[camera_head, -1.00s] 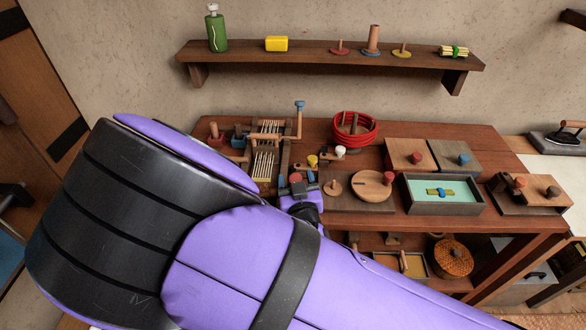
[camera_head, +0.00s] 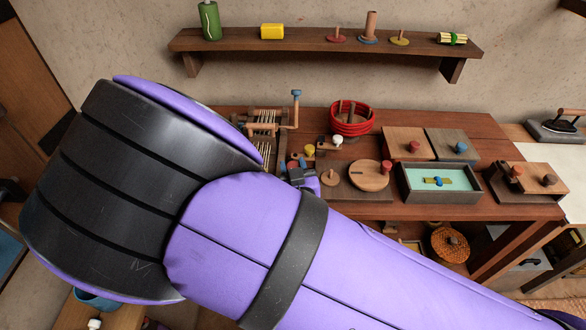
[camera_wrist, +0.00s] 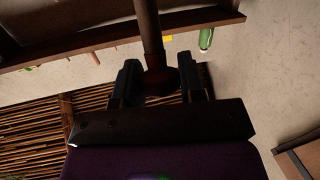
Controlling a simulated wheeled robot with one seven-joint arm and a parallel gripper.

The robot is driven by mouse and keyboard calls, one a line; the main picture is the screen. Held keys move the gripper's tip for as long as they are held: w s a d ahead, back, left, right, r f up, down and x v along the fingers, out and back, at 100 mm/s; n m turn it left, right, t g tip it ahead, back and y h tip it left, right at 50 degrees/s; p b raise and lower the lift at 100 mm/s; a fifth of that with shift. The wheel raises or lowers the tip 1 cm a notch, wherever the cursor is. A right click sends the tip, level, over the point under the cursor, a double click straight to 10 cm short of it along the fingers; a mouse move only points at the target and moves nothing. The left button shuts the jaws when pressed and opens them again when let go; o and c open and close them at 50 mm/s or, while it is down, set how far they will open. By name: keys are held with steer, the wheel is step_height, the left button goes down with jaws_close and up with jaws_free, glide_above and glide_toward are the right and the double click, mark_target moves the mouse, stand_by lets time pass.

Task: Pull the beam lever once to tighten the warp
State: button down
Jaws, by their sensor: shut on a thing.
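In the wrist view, my gripper (camera_wrist: 160,88) is shut on the dark red end of a wooden rod. The rod, which looks like the beam lever (camera_wrist: 148,28), runs up out of the frame between my two fingers. In the head view, my gripper (camera_head: 303,177) is small and partly hidden behind my own purple arm, at the front of the small loom (camera_head: 267,122). The loom has pale warp threads and a crank with a blue knob. Its left and lower parts are hidden by my arm.
The table (camera_head: 450,122) also holds a red coiled basket (camera_head: 351,118), a round wooden lid (camera_head: 369,175), a box with a teal inside (camera_head: 441,184) and boards with knobs. A wall shelf (camera_head: 325,42) runs above it with a green bottle (camera_head: 210,20). The wall between is clear.

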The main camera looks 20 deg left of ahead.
steer(key=shift+w+a+r+g, duration=0.1)
steer(key=shift+w+r+g, duration=0.2)
steer(key=shift+w+g, duration=0.15)
steer(key=w+a+m+g+h, duration=0.1)
steer(key=w+a+g+h, duration=0.1)
steer(key=w+g, duration=0.4)
steer(key=shift+w+a+f+g+h, duration=0.15)
steer(key=shift+w+f+g+h, duration=0.25)
steer(key=shift+w, duration=1.45)
steer(key=c, duration=0.7)
jaws_free()
steer(key=v, duration=1)
steer(key=shift+s+r, duration=0.25)
